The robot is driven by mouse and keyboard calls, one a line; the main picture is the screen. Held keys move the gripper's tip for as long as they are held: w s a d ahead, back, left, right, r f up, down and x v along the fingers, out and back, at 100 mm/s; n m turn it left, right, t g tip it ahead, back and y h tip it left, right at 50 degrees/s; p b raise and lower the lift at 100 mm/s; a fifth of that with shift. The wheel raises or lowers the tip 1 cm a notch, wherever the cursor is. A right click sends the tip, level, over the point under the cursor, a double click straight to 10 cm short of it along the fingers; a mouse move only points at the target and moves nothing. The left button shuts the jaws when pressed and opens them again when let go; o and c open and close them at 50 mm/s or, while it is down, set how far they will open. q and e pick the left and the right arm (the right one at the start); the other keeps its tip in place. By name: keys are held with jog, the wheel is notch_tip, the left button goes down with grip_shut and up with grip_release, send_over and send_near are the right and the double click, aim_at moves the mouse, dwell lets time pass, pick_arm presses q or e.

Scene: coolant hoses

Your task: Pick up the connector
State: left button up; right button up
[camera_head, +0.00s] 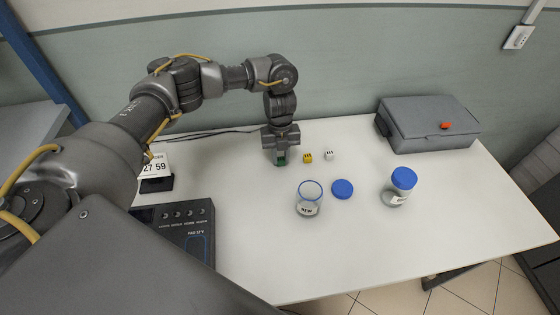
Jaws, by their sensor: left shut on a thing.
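My left gripper (281,155) points down at the back middle of the white table. It is shut on a small green connector (281,161), of which only a little shows between and below the fingers. I cannot tell whether the connector touches the table. My right gripper is not in view.
A yellow block (307,158) and a white block (329,155) lie just right of the gripper. In front are an open glass jar (308,204), a blue lid (342,189) and a blue-capped jar (399,188). A grey case (428,122) stands back right. A dark panel device (182,222) is at left.

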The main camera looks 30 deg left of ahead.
aim_at(281, 159)
pick_arm(q)
jog(key=shift+c, duration=0.7)
jog(key=shift+r, duration=0.1)
jog(key=shift+r, duration=0.25)
notch_tip(281, 159, up, 2)
jog(key=shift+w+r, duration=0.1)
jog(key=shift+r, duration=0.1)
jog(key=s+d+r, duration=0.3)
jog(key=d+r, duration=0.7)
jog(key=d, duration=0.3)
jog(key=shift+s+d+b, duration=0.3)
jog(key=shift+s+b, duration=0.05)
jog(key=shift+b, duration=0.1)
